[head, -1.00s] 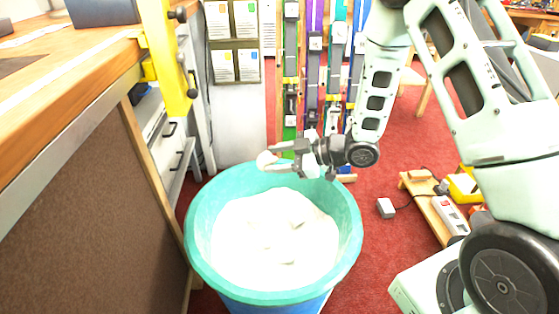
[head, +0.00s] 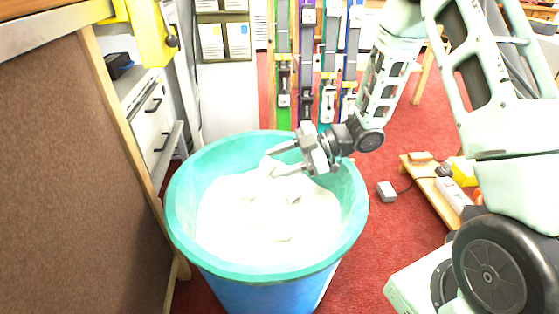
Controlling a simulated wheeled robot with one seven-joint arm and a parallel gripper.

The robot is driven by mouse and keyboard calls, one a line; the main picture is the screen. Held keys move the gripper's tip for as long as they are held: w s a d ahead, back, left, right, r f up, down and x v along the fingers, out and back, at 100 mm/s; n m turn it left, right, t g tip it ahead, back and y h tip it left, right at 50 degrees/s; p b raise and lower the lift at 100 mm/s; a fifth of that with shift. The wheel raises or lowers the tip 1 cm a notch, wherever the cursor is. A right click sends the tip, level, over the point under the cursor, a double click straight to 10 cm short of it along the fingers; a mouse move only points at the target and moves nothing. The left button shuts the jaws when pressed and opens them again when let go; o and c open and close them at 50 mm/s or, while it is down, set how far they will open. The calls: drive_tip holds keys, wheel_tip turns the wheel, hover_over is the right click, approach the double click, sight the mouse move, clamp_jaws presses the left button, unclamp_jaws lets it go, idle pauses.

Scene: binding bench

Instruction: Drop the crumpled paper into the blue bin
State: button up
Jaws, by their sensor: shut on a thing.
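The blue bin (head: 262,294) stands on the red floor in the lower middle of the head view, with a wide teal rim and a white lining or filling inside. My gripper (head: 271,162) reaches in from the right over the far part of the bin's mouth. It is shut on the crumpled paper (head: 266,162), a small pale lump between the fingertips. The paper is hard to tell apart from the white behind it. I cannot tell how far it is above the white inside.
A wooden bench with a brown side panel (head: 75,165) stands close on the left. A white drawer unit (head: 150,120) is behind it. Coloured upright strips (head: 305,65) stand behind the bin. A low wooden platform (head: 435,190) with a yellow item is at the right.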

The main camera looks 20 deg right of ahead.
wheel_tip(320, 180, down, 4)
drive_tip(key=b, duration=0.2)
drive_tip(key=shift+r+b, duration=0.2)
drive_tip(key=shift+b, duration=0.15)
drive_tip(key=o, duration=1)
drive_tip(key=shift+r, duration=0.15)
wheel_tip(320, 180, up, 10)
drive_tip(key=p, duration=0.5)
